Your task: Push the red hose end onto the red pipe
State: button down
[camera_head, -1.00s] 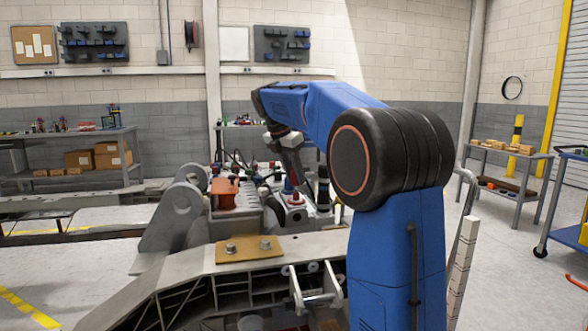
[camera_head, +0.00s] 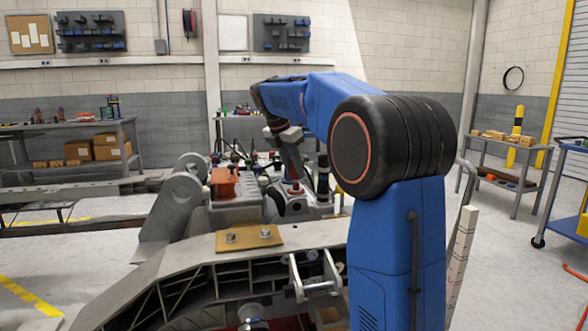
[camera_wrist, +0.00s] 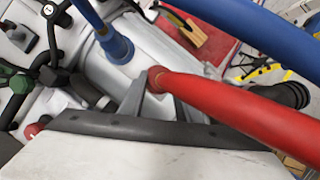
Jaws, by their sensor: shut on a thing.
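The red hose (camera_wrist: 235,105) crosses the wrist view from the right edge to the middle. Its red end (camera_wrist: 157,79) is a thicker collar near the tips of my gripper (camera_wrist: 158,95), whose grey fingers are shut on the hose. In the head view my gripper (camera_head: 291,178) points down over the engine block, just above a small red part (camera_head: 294,189). I cannot tell whether that part is the hose end or the red pipe. The pipe is not clearly visible in the wrist view, and whether the hose end touches it is hidden.
A blue hose on a blue fitting (camera_wrist: 119,48) stands close to my fingers. Another blue hose (camera_wrist: 260,30) passes at upper right. Green and black fittings (camera_wrist: 18,83) and a red cap (camera_wrist: 33,130) lie at left.

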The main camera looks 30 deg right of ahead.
jog(key=shift+f, duration=0.1)
jog(key=shift+f, duration=1.15)
jog(key=shift+f, duration=0.5)
jog(key=c, duration=1.2)
grip_release()
jog(key=shift+r, duration=0.1)
jog(key=shift+r, duration=2.9)
